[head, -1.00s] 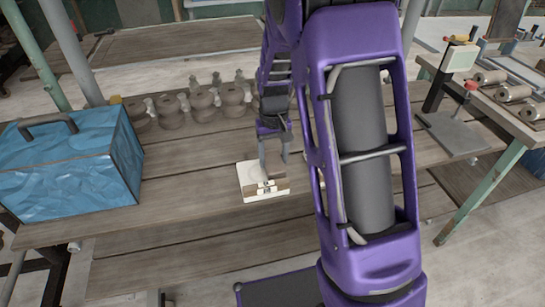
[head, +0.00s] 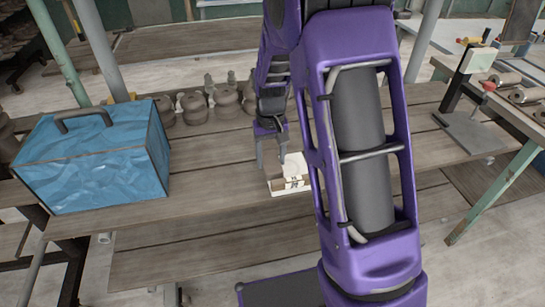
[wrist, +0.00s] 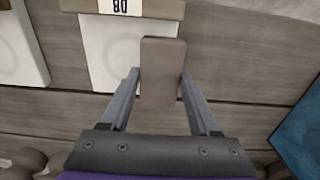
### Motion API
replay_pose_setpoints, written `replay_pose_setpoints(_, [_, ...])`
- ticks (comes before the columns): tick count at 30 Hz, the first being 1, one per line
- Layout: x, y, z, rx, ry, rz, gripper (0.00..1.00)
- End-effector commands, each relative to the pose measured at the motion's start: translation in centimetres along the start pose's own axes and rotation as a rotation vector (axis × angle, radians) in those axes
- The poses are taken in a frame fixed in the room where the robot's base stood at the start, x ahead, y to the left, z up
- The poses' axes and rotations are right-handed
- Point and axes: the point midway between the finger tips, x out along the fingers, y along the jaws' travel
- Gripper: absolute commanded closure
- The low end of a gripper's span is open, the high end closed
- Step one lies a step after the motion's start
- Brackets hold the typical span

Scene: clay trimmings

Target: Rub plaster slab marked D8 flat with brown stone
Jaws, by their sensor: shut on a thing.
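My gripper (wrist: 160,85) is shut on the brown stone (wrist: 162,65), a flat block between its two fingers in the wrist view. The pale plaster slab (wrist: 105,45) with a D8 label on a brown strip at its edge lies on the table. The stone overlaps the slab's right edge in that view, partly over bare planks; I cannot tell if they touch. In the head view my gripper (head: 272,148) is above the back left of the pale slab area (head: 275,188), which my arm partly hides.
A second pale slab (wrist: 18,45) with a faint ring lies beside the first. A blue box (head: 95,160) stands on the left of the plank table (head: 210,215). Brown clay pots (head: 195,108) stand along the back. A grey plate device (head: 470,132) is at the right.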

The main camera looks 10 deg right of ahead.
Motion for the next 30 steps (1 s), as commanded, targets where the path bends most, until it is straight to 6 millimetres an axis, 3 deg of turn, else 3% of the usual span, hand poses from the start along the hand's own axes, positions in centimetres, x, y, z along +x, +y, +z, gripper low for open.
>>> replay_pose_setpoints(4, [-2.8,0.0,-0.1,0.0,0.004,-0.001,0.98])
replay_pose_setpoints(21, [-7.7,0.2,-0.4,-0.001,0.002,0.0,0.98])
replay_pose_setpoints(30, [-8.1,0.2,-0.4,-0.001,0.001,0.0,0.98])
